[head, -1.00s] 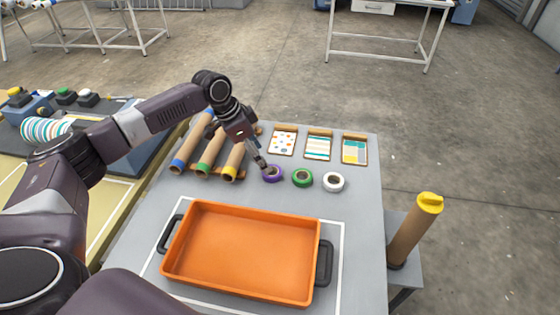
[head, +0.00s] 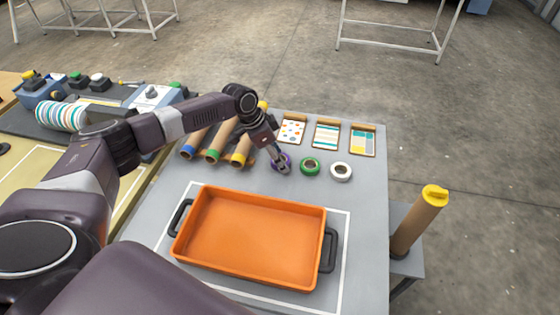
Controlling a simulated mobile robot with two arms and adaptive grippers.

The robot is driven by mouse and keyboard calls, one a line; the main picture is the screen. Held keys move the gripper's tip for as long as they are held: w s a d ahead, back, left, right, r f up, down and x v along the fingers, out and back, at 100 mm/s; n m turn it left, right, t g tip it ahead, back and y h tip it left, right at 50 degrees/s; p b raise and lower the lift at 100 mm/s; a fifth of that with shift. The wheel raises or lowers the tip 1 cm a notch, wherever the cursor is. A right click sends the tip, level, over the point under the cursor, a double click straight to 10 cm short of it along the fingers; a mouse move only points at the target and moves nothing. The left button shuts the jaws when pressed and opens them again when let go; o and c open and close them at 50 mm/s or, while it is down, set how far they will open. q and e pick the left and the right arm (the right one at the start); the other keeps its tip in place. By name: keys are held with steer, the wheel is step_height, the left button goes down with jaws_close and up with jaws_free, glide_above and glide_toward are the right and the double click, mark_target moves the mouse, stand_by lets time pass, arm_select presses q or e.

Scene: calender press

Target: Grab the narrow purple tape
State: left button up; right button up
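The purple tape roll (head: 287,157) lies on the grey table, the leftmost in a row with a green roll (head: 311,166) and a white roll (head: 341,172). My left gripper (head: 282,168) reaches down to the purple roll from above and covers much of it. Its fingertips are at the roll, small and partly merged with it, so I cannot tell whether they are open or closed on it. My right gripper is not in view.
An orange tray (head: 250,239) with dark handles stands in front of the rolls. Several cardboard tubes with coloured ends (head: 217,143) lie left of the gripper. Pattern cards (head: 327,134) lie behind the rolls. A yellow-capped tube (head: 418,222) stands at the right.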

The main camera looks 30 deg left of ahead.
arm_select(q)
steer(key=c, duration=0.7)
steer(key=shift+r, duration=0.1)
